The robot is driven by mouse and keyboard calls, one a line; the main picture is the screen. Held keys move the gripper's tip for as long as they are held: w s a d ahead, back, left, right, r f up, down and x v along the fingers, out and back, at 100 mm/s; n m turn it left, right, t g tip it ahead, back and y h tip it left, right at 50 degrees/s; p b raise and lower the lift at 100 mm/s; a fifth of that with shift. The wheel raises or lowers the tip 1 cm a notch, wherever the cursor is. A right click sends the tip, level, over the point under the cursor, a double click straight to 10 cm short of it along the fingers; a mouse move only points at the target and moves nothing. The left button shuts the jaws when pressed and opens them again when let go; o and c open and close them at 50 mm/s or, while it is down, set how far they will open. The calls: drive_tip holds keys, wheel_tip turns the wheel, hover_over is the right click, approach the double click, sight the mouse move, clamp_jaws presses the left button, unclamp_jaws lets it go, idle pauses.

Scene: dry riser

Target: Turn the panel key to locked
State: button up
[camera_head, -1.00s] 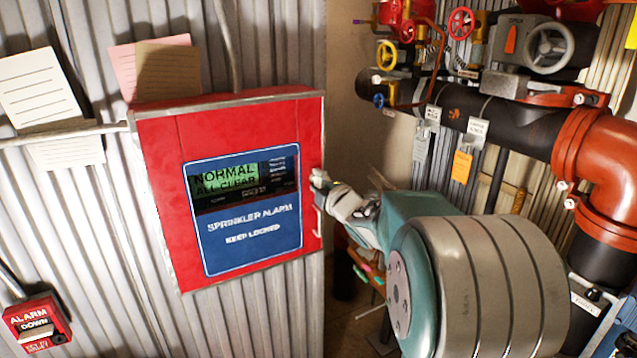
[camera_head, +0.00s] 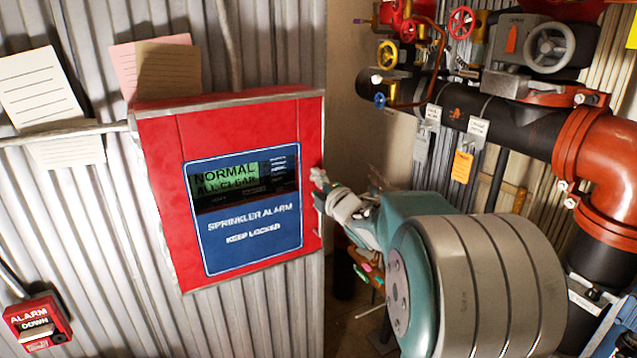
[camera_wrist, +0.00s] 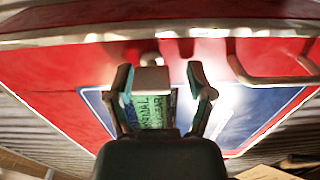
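The red sprinkler alarm panel (camera_head: 155,180) is on the corrugated wall at the left in the head view; its screen reads NORMAL, ALL CLEAR. In the wrist view the red panel (camera_wrist: 50,75) fills the background. My gripper (camera_head: 318,188) is at the panel's right side edge in the head view. In the wrist view my gripper (camera_wrist: 160,75) has its two fingers apart. A pale block that looks like the key (camera_wrist: 150,78) lies between them, close to the left finger, with a gap to the right finger. I cannot tell whether it touches. The key is not discernible in the head view.
A wire handle (camera_wrist: 268,75) sticks out beside the right finger in the wrist view. Pipes and valves (camera_head: 500,110) stand at the right. A red alarm pull box (camera_head: 38,318) is at lower left. Paper notes (camera_head: 42,88) hang on the wall.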

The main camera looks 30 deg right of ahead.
drive_tip(key=shift+r, duration=0.2)
drive_tip(key=shift+s, duration=0.25)
drive_tip(key=s, duration=1.1)
drive_tip(key=shift+s, duration=0.25)
drive_tip(key=shift+d, duration=0.1)
